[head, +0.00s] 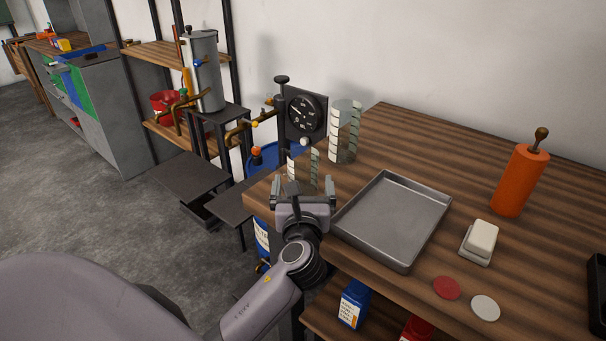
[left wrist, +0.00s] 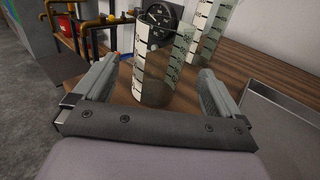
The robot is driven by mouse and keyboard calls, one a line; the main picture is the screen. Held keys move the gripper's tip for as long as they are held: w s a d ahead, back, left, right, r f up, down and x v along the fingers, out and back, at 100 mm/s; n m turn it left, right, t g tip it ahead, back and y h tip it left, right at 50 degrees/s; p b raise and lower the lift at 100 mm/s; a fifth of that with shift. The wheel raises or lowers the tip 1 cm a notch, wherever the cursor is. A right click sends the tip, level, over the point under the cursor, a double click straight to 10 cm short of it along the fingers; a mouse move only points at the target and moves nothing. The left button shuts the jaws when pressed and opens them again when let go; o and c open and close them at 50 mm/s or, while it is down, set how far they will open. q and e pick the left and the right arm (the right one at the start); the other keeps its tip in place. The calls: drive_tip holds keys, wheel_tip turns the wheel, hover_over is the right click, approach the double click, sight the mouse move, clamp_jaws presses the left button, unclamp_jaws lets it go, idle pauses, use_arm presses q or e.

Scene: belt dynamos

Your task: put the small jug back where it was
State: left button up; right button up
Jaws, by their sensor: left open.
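The small jug (head: 302,166) is clear glass with dark and white measuring marks. It stands upright on the wooden table near its left corner. In the left wrist view the small jug (left wrist: 160,68) is between my left gripper's two fingers, with a gap showing on each side. My left gripper (head: 303,188) is open and partly hides the jug's lower part in the head view. A larger marked glass jug (head: 345,132) stands just behind it, and it also shows in the left wrist view (left wrist: 209,28). My right gripper is not in view.
A grey metal tray (head: 437,222) lies right of my left gripper. A black dial gauge (head: 306,115) with brass pipes is behind the small jug. An orange cylinder (head: 518,182), a white block (head: 482,237) and two discs are farther right. The table behind the tray is clear.

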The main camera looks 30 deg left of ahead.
use_arm(q)
drive_tip(key=v, duration=0.7)
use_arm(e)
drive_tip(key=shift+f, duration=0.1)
